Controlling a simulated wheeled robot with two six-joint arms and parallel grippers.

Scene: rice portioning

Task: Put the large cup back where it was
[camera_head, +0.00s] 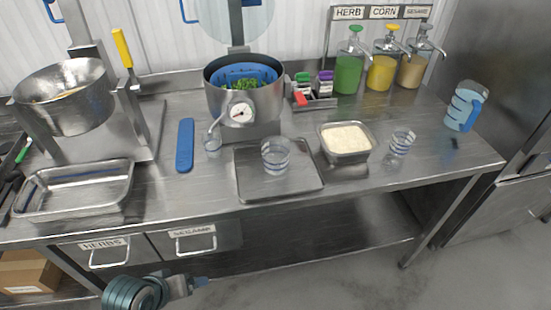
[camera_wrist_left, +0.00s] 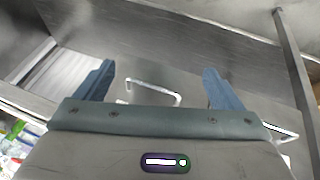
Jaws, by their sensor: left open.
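Three clear cups show in the head view. The largest-looking cup (camera_head: 276,156) stands upright on the flat metal tray (camera_head: 250,192) at the middle of the counter. A smaller cup (camera_head: 402,142) stands right of the rice pan (camera_head: 345,154). Another small cup (camera_head: 213,141) stands under the spout of the pot (camera_head: 262,104). My left gripper (camera_head: 200,282) is low, in front of and below the counter edge, away from the cups. In the left wrist view its two blue fingers (camera_wrist_left: 160,85) are apart with nothing between them. My right gripper is not in view.
A blue-handled jug (camera_head: 464,107) stands at the right. A blue flat tool (camera_head: 185,146) lies left of the tray. An empty deep pan (camera_head: 75,188) is at the left. Drawers with handles (camera_head: 195,232) sit under the counter. Sauce pumps (camera_head: 383,68) stand at the back.

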